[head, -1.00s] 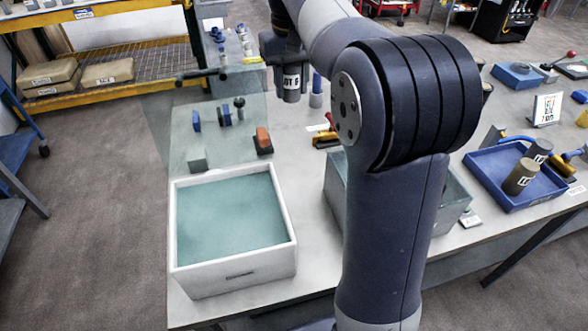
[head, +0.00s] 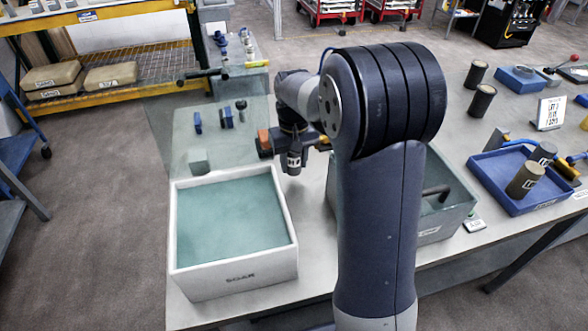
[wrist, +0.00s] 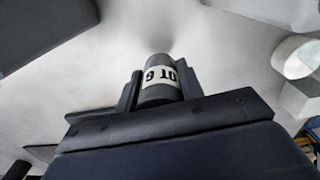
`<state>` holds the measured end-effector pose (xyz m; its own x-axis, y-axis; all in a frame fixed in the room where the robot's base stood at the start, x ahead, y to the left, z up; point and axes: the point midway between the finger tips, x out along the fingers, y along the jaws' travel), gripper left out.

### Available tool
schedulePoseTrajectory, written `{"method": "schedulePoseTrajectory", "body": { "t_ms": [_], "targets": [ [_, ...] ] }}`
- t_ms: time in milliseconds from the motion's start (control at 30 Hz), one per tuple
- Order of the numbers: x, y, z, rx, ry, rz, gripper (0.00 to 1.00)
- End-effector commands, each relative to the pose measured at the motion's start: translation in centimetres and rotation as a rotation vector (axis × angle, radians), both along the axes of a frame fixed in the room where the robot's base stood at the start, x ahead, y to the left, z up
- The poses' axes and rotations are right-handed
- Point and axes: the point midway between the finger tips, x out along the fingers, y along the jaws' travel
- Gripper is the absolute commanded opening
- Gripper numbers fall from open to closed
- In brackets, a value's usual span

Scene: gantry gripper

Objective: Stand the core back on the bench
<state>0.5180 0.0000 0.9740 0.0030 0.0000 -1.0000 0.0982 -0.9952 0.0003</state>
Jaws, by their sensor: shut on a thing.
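The core (head: 294,161), a dark grey cylinder with a white label, is upright in my gripper (head: 292,150). It hangs over or stands on the pale bench (head: 218,305), just behind the white bath's right corner; I cannot tell whether its base touches.
The white soak bath (head: 235,278) with teal liquid stands at front left. A grey bin (head: 440,222) is partly behind my arm. An orange-topped block (head: 264,142) is close to the gripper. A blue tray (head: 530,202) holds dark cores; two more cores (head: 482,102) stand at right.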

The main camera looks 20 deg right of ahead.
Motion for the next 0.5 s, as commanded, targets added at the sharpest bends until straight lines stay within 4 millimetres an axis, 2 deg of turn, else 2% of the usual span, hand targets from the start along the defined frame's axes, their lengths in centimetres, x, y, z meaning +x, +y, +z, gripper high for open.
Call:
{"method": "schedulePoseTrajectory", "body": {
  "t_ms": [100,200,500],
  "targets": [
    [-0.1,0.0,-2.0,0.0,0.005,0.0,0.07],
    [-0.1,0.0,-3.0,0.0,0.004,0.0,0.07],
    [0.0,0.0,-3.2,0.0,0.001,0.0,0.07]
  ]
}}
